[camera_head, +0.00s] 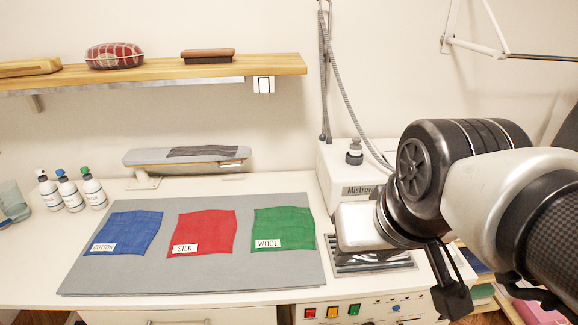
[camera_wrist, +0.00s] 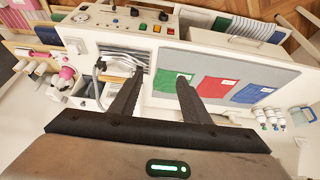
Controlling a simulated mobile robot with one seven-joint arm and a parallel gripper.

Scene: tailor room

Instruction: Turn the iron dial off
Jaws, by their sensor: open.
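A grey mat (camera_head: 190,280) holds blue, red and green cloths. A white steam unit (camera_head: 335,165) with a hose stands behind the iron. Several bottles (camera_head: 68,192) are at the left. A wooden shelf (camera_head: 160,75) hangs above. Shelves with folded fabric are at the lower right.

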